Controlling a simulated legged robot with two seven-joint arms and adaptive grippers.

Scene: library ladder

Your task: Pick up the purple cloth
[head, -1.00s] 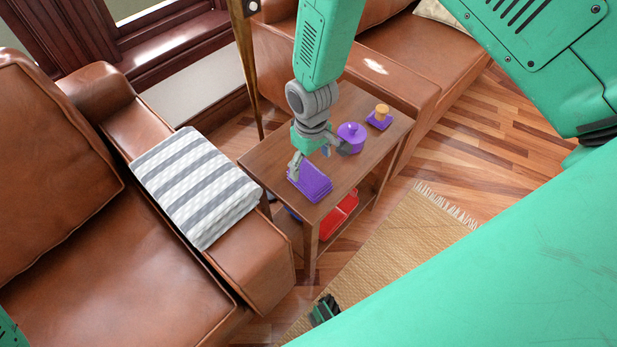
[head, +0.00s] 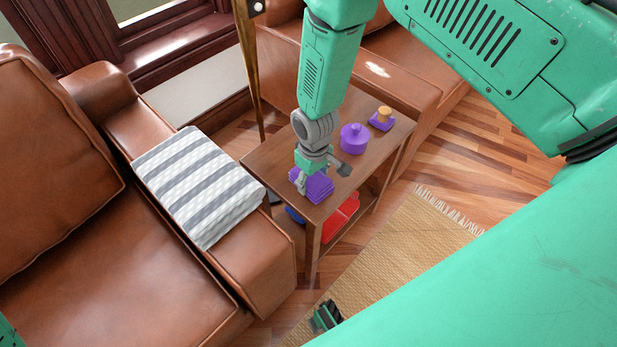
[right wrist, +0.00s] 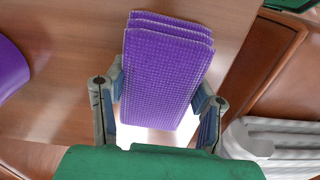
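The purple cloth (head: 320,186) lies as a folded stack near the front left end of the small wooden side table (head: 262,160). In the right wrist view the cloth (right wrist: 168,75) shows as several waffle-textured layers. My right gripper (head: 322,176) is directly over the cloth in the head view, pointing down. Its fingers are spread wide, one on each side of the cloth, in the right wrist view (right wrist: 160,95). I cannot tell whether they touch it.
A purple lidded pot (head: 353,139) and a purple block with an orange top (head: 382,118) stand farther back on the table. A red thing (head: 340,218) is on the shelf below. A leather sofa with a striped blanket (head: 198,185) flanks the left.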

